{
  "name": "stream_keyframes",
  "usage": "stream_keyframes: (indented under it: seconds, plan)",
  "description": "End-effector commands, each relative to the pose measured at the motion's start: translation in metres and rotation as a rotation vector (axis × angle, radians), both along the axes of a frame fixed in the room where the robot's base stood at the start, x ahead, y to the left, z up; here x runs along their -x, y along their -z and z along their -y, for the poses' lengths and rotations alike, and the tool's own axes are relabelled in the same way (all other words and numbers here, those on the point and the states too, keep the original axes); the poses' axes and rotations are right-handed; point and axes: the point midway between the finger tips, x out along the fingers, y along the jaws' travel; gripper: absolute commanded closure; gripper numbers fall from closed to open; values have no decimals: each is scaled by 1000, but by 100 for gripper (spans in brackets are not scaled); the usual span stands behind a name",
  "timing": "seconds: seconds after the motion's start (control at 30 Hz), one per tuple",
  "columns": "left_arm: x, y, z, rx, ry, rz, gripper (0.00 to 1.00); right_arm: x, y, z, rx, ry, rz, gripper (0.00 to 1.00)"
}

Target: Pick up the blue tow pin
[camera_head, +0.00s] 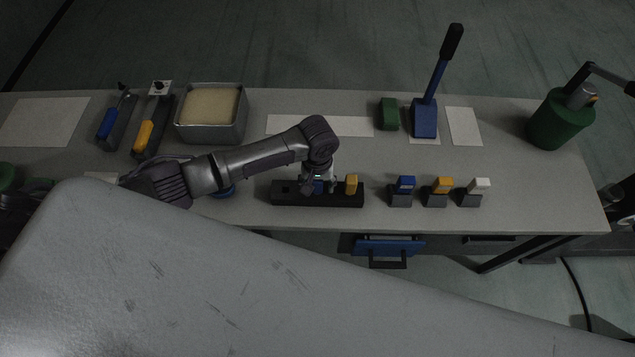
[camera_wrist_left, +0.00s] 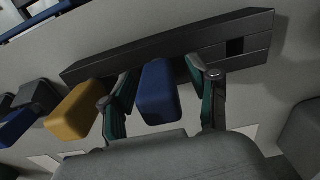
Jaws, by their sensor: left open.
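The blue tow pin (camera_wrist_left: 158,92) stands in a long black rack (camera_wrist_left: 180,45), which also shows in the head view (camera_head: 290,200). My left gripper (camera_head: 320,184) is over the rack, reaching in from the left. In the left wrist view its open fingers (camera_wrist_left: 160,90) are on either side of the blue pin. A gap shows between pin and finger on the right; on the left I cannot tell whether they touch. In the head view the blue pin is mostly hidden by the gripper. My right gripper is not clearly visible.
A yellow pin (camera_head: 351,184) stands in the same rack, close beside the gripper. Small grey blocks with blue (camera_head: 405,184), yellow (camera_head: 442,185) and white (camera_head: 479,185) tops stand to the right. A grey tray (camera_head: 212,135) and a blue lever (camera_head: 425,118) are farther back.

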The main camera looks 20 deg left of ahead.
Motion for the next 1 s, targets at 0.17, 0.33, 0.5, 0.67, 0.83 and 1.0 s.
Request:
stream_keyframes:
  seconds: [0.17, 0.33, 0.5, 0.67, 0.83, 1.0]
  plan:
    - [0, 0, 0, 0, 0, 0, 61, 0, 0, 0, 0, 1, 0, 60]
    - [0, 0, 0, 0, 0, 0, 90, 0, 0, 0, 0, 1, 0, 60]
    - [0, -1, 0, 1, 0, 0, 100, 0, 0, -1, -1, 1, 0, 60]
    - [0, -1, 0, 1, 0, 0, 100, 0, 0, -2, -2, 2, 0, 60]
    - [-1, -16, 1, 3, 0, 3, 100, 0, 2, -3, -3, 2, 0, 60]
    - [-1, -50, 1, 4, 1, 4, 100, 0, 5, -3, -4, 2, 0, 60]
